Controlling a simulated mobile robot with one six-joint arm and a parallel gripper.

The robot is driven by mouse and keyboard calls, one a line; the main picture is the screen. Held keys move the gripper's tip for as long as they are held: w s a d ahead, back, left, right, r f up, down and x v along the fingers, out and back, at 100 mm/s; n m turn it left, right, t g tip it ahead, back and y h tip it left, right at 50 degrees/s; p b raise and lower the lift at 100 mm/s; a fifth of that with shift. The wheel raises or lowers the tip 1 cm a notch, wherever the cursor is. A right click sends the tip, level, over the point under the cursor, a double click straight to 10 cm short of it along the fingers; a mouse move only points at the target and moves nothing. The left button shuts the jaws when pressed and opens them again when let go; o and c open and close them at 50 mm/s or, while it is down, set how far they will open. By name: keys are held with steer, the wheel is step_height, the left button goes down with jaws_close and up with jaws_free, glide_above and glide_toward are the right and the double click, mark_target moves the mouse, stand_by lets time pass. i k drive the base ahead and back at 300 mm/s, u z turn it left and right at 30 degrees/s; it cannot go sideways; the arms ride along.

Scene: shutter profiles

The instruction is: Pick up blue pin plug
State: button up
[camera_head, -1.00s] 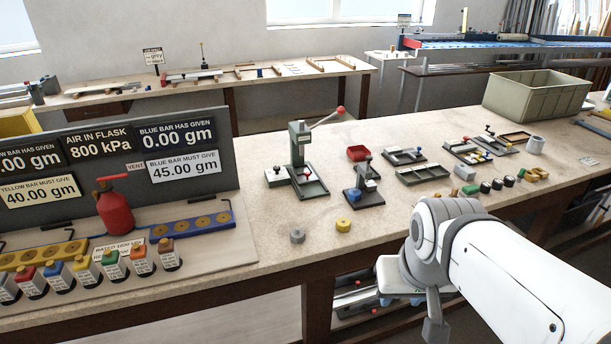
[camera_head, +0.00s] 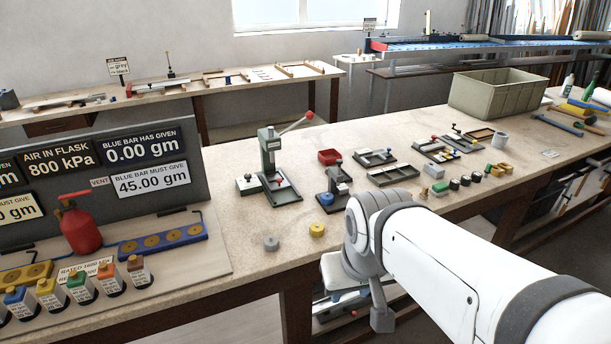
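A small blue piece (camera_head: 327,198), which may be the blue pin plug, sits at the front of a small dark press (camera_head: 337,182) on the near bench. It is too small to make out its shape. Another small blue piece (camera_head: 228,79) stands on the far bench; I cannot tell what it is. My white arm reaches in from the lower right, and its grey joint is in front of the bench edge, to the right of the small press. My gripper's fingers do not show, and nothing held can be seen.
A grey disc (camera_head: 271,243) and a yellow disc (camera_head: 317,230) lie near the bench's front edge. A taller green press (camera_head: 269,155), a red tray (camera_head: 329,157) and several fixtures stand behind. A red flask (camera_head: 79,228) and coloured bottles are at left. A green crate (camera_head: 497,92) is at back right.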

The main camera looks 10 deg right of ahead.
mark_target(325, 200)
steer(key=i, duration=0.9)
steer(key=u, duration=0.05)
